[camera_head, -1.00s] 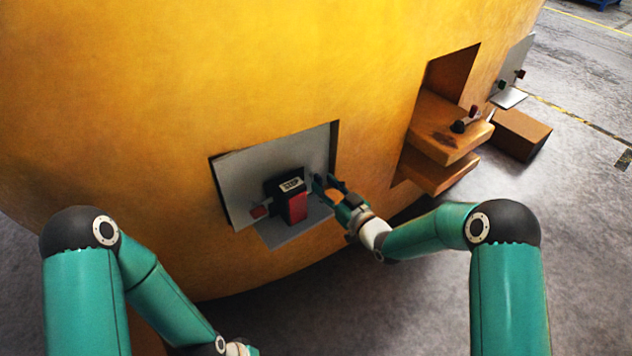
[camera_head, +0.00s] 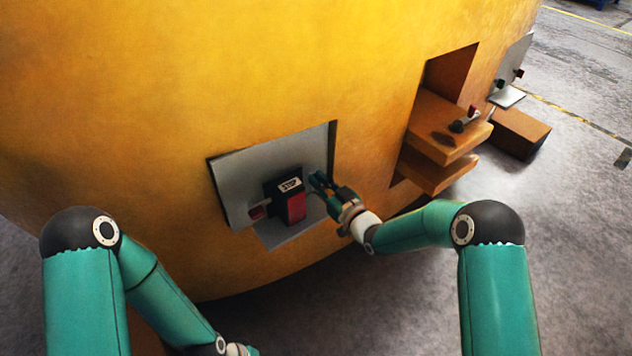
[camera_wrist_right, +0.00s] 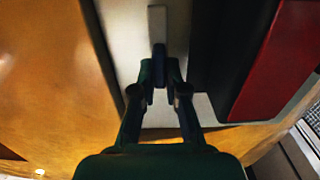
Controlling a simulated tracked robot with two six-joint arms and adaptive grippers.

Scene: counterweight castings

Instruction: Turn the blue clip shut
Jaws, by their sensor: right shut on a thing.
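The blue clip (camera_wrist_right: 160,66) shows dark in the right wrist view, between my right fingertips and in front of a pale upright strip. My right gripper (camera_wrist_right: 160,74) is shut on it. In the head view my right gripper (camera_head: 318,181) is at the right side of the grey panel (camera_head: 237,176), just right of a black and red box, and its fingers hide the clip. How far the clip is turned cannot be told. My left gripper is out of view below the head picture; only its arm shows.
The black box with a red face (camera_head: 292,207) stands close beside my right fingers. A small red piece (camera_head: 257,212) is at the panel's left. The panel sits in a recess in the large yellow casting (camera_head: 200,80). Brown ledges (camera_head: 440,138) jut out at right.

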